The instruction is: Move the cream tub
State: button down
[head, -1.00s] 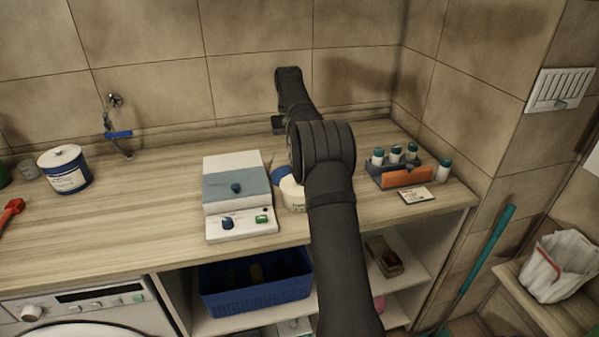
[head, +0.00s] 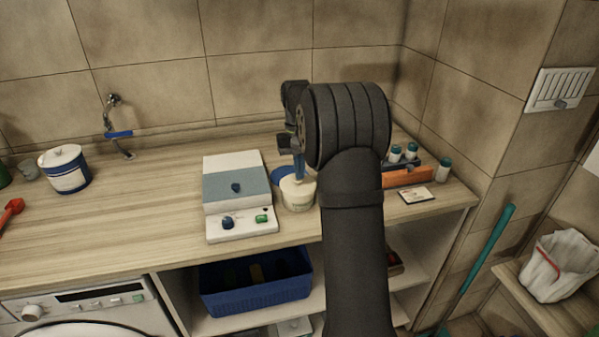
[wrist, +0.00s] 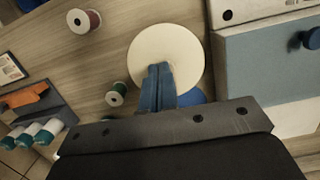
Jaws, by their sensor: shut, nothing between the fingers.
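The cream tub (head: 297,194) stands upright on the counter, just right of the blue-grey and white device. In the wrist view its round pale top (wrist: 150,48) fills the upper middle. My gripper (head: 299,176) points down over the tub. Its blue fingers (wrist: 158,69) are together and empty, and overlap the near part of the tub's top in the wrist view. I cannot tell whether they touch it. A blue round thing (head: 281,176) shows behind the tub. My arm hides part of the counter to the right.
The device (head: 236,188) stands close on the left. A rack with teal-capped bottles (head: 405,178) and a card (head: 416,195) are to the right. The counter's left middle is clear.

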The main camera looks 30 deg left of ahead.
jog(key=shift+f, duration=0.6)
jog(key=shift+f, duration=0.1)
jog(key=shift+w+a, duration=0.15)
jog(key=w+a, duration=0.9)
jog(key=shift+w, duration=0.3)
jog(key=shift+f, duration=0.1)
jog(key=shift+a+r, duration=0.1)
jog(key=shift+r, duration=0.7)
dwell(0.7)
